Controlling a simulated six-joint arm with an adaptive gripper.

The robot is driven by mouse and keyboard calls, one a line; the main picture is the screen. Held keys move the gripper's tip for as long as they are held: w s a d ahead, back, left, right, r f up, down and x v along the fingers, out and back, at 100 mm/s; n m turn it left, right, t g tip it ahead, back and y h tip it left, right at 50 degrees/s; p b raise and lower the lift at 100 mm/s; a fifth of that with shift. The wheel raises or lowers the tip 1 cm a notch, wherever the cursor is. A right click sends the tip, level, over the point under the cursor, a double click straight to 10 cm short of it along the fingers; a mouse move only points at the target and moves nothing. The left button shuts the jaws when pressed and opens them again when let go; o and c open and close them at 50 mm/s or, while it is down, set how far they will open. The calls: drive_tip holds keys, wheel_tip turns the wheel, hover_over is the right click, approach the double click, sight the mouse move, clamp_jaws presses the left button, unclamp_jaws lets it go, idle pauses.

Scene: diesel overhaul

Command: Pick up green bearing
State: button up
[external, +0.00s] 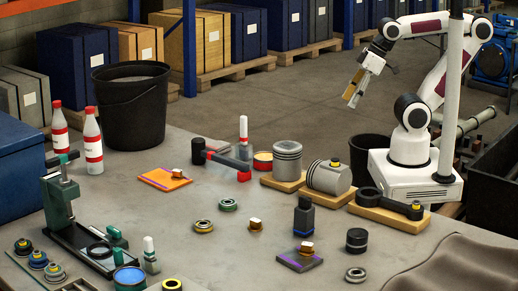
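The green bearing (228,205) is a small ring with a green face. It lies flat on the grey workbench near the middle, with bare bench around it. My gripper (351,98) is high up at the upper right, well away from the bearing and above the bench's far side. It points down and to the left. It is too small in the picture to tell whether its fingers are open or shut.
A yellow-marked bearing (203,226) lies just left of the green one, and a small brass-coloured part (255,224) to its right. A red-ended dark tool (228,162), pistons (329,177) on wooden blocks and a dark blue bottle (304,216) stand nearby. A press (65,205) is at left.

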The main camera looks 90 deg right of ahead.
drive_tip(key=w+a+r+m+t+y, duration=0.2)
drive_tip(key=w+a+r+m+t, duration=0.1)
drive_tip(key=w+a+m, duration=0.75)
drive_tip(key=w+a+r+m+t+y, duration=0.25)
drive_tip(key=w+a+m, duration=0.45)
drive_tip(key=w+a, duration=0.7)
drive_tip(key=w+a+f+m+t+h, duration=0.2)
drive_tip(key=w+a+f+m, duration=0.35)
drive_tip(key=w+m, duration=0.4)
wheel_tip(320, 180, down, 10)
drive_tip(key=s+a+m+h, duration=0.1)
drive_tip(key=m+h, duration=0.4)
drive_tip(key=m, duration=0.6)
drive_tip(key=shift+a, duration=0.4)
